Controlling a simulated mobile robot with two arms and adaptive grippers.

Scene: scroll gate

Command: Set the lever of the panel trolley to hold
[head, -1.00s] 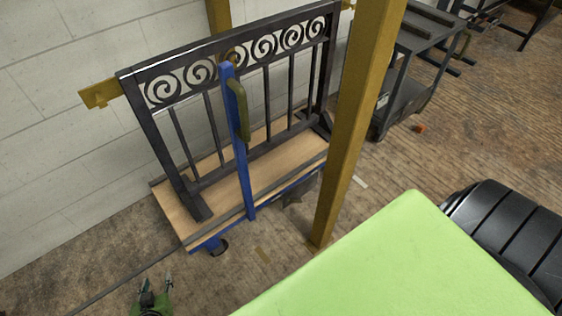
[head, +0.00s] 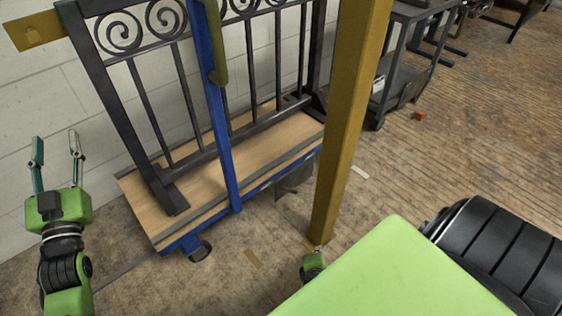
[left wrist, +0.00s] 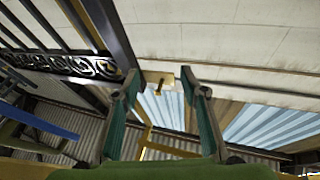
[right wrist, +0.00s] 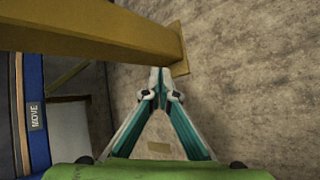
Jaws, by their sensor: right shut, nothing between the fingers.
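The panel trolley (head: 240,172) has a wooden deck and blue frame, and carries a black scrollwork gate panel (head: 150,110). A blue upright (head: 222,130) with an olive handle (head: 218,60) stands at its near side. A dark grey part (head: 292,192) hangs under the deck's near edge; I cannot tell whether it is the lever. A "MOVE" label (right wrist: 36,116) shows beside blue trolley parts in the right wrist view. My left gripper (head: 55,150) is open and empty, left of the trolley. My right gripper (head: 317,250) is shut and empty, low by the yellow post; its fingertips meet (right wrist: 160,80).
The yellow post (head: 345,130) stands on the floor just right of the trolley. My green body cover fills the lower right. A grey cart (head: 410,60) stands behind the post, with a small orange object (head: 419,116) on the floor.

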